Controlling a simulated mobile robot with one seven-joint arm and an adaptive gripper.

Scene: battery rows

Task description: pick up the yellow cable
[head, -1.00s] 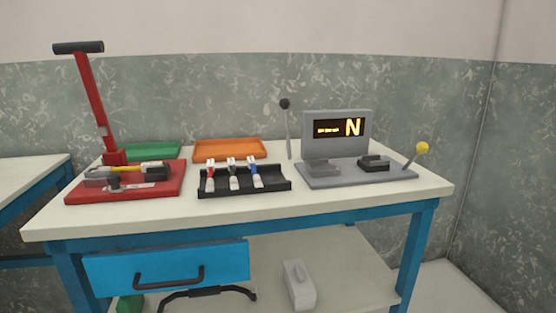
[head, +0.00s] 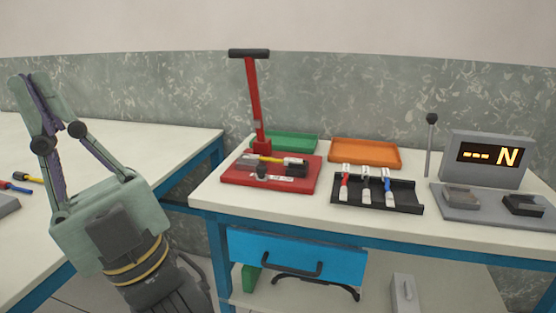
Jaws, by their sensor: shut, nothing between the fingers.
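On the left table, at the left edge of the head view, a yellow cable end (head: 30,178) with a dark tip shows; the rest is cut off by the frame. A second yellow piece (head: 271,159), between a grey and a black end, lies on the red crimping stand (head: 235,176) on the right table; I cannot tell whether it is a cable. My gripper (head: 28,78) is raised at the left of the view, fingers pointing up, shut and empty. It is apart from both yellow pieces.
A blue cable end (head: 20,189) lies beside the yellow one. The right table holds a green tray (head: 284,142), an orange tray (head: 365,151), a black rack (head: 376,203) with several cable ends, and a grey tester (head: 486,162) with a display. A gap separates the tables.

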